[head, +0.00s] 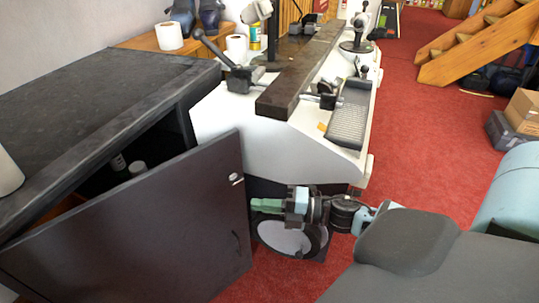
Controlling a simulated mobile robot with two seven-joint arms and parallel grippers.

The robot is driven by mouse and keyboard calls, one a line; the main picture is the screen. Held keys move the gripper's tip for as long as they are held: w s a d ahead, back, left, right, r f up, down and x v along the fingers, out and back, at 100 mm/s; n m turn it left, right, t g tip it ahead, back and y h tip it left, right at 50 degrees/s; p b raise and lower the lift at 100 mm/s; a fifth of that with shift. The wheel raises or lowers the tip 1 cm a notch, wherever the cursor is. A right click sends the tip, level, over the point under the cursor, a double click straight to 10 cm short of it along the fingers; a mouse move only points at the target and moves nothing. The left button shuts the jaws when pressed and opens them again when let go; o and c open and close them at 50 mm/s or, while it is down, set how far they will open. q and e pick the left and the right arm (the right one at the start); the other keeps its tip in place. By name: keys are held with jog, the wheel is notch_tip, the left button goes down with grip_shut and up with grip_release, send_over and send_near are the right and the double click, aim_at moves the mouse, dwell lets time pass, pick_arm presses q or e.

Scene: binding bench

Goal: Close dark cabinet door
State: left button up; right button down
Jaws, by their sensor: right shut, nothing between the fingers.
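The dark cabinet door (140,232) stands ajar at the lower left, swung out from the dark cabinet (95,90). A silver lock (236,180) sits near its free right edge. A dark gap shows above the door into the cabinet. My right gripper (254,205), with greenish fingers, is shut and empty. It is just right of the door's free edge, below the lock's height. I cannot tell whether the fingertips touch the door. My left gripper is not in view.
A white bench machine (260,140) with a dark beam (300,70) stands behind my right gripper. Small white containers (137,168) show inside the cabinet. Paper rolls (168,36) stand at the back. Red carpet (420,130) is clear at right, before boxes (522,110) and wooden stairs (470,50).

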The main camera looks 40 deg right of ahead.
jog(key=s+a, duration=0.3)
jog(key=s, duration=0.2)
jog(key=m+t+h+p, duration=0.35)
jog(key=m+h, duration=0.85)
jog(key=m, duration=1.4)
send_near(236, 164)
jog(key=shift+t, duration=0.35)
jog(key=w, duration=0.6)
jog(key=shift+w+d+f+b, duration=0.15)
jog(key=shift+w+f+b, duration=0.15)
jog(key=shift+w+f, duration=0.1)
jog(key=shift+w+r, duration=0.1)
